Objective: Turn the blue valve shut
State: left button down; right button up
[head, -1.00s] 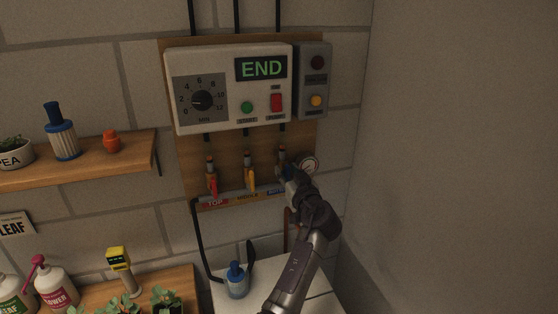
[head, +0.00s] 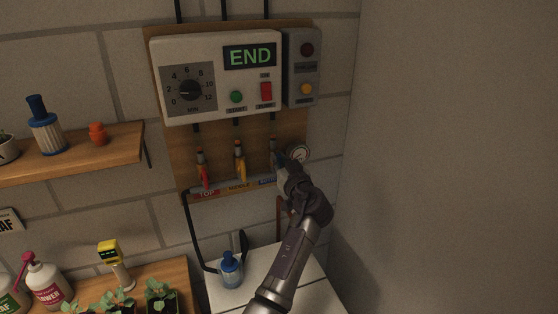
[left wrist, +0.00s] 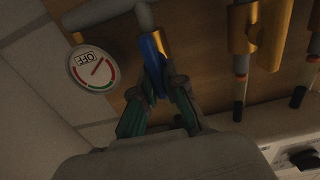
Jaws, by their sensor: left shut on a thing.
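The blue valve (head: 279,157) is the rightmost of three valves on the wooden board, mostly hidden by my left gripper in the head view. In the left wrist view its blue handle (left wrist: 153,58) lies between the fingers of my left gripper (left wrist: 160,78), which is shut on it. The handle lies roughly along its pipe there, slightly tilted. In the head view the left gripper (head: 285,172) is small and dark against the board. My right gripper is not in view.
The red valve (head: 202,171) and yellow valve (head: 239,163) stand to the left with their handles down. A round gauge (head: 299,153) sits close to the right. Above is the timer box (head: 215,108) reading END. A blue-topped bottle (head: 231,270) stands below.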

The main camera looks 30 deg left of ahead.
pick_arm(q)
jog(key=shift+w+f+m+b, duration=0.1)
jog(key=shift+m+b, duration=0.6)
jog(key=shift+m, duration=0.2)
jog(key=shift+d+m+b, duration=0.1)
jog(key=shift+m+b, duration=0.4)
jog(key=shift+m, duration=0.3)
jog(key=shift+w+d+m+b, duration=0.15)
jog(key=shift+m+b, duration=0.15)
jog(key=shift+m, duration=0.6)
jog(key=m, duration=0.4)
jog(key=m+p, duration=0.1)
jog(key=m, duration=0.3)
jog(key=f+m+p, duration=0.1)
jog(key=m, duration=0.3)
jog(key=shift+w+d+m, duration=0.2)
jog(key=shift+w+m, duration=0.1)
